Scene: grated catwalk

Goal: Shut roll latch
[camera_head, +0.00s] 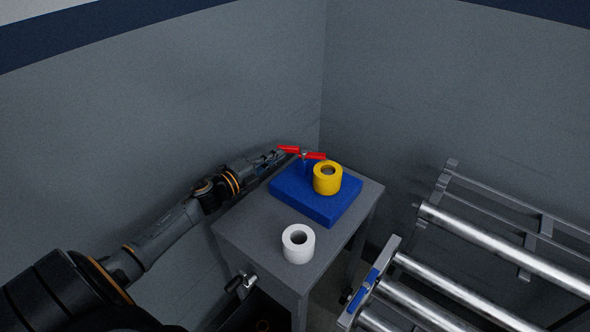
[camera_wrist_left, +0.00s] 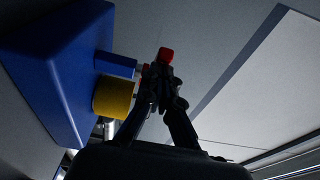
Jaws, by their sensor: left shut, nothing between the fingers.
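The latch is a red bar (camera_head: 302,153) across the top of a short blue post (camera_head: 303,166) on a blue base (camera_head: 331,211). A yellow roll (camera_head: 328,178) stands on the base beside the post. My left gripper (camera_head: 279,156) is shut and empty at the left end of the red bar; I cannot tell whether it touches. In the left wrist view, the shut fingers (camera_wrist_left: 160,80) are close to a red end of the bar (camera_wrist_left: 166,54). The blue post (camera_wrist_left: 116,64) and yellow roll (camera_wrist_left: 113,97) are to their left.
The base lies on a grey table (camera_head: 250,232) in a wall corner. A white roll (camera_head: 298,243) stands near the table's front. A dark and silver fitting (camera_head: 241,283) sticks out at the table's front. A metal roller conveyor (camera_head: 500,245) fills the right side.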

